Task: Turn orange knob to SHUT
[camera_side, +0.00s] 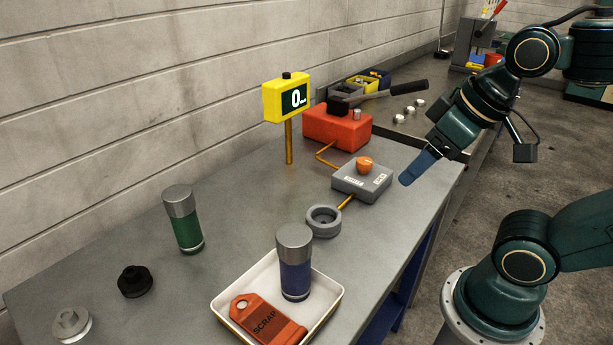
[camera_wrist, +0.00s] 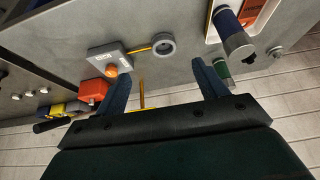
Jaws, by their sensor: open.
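The orange knob (camera_side: 364,164) sits on top of a grey box (camera_side: 350,187) with two white labels, whose words are too small to read. In the wrist view the orange knob (camera_wrist: 111,70) shows beside the left finger, on the grey box (camera_wrist: 97,55). Which label the knob points at cannot be told. My gripper (camera_side: 408,179) is to the right of the knob and apart from it, with its blue fingers over the table's right edge. In the wrist view my gripper (camera_wrist: 167,78) is open, with nothing held between its fingers.
A yellow display (camera_side: 287,98) stands on a post. A grey ring (camera_side: 323,221), a white tray (camera_side: 226,300) with a blue canister (camera_side: 295,270), and a green canister (camera_side: 187,230) stand nearer.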

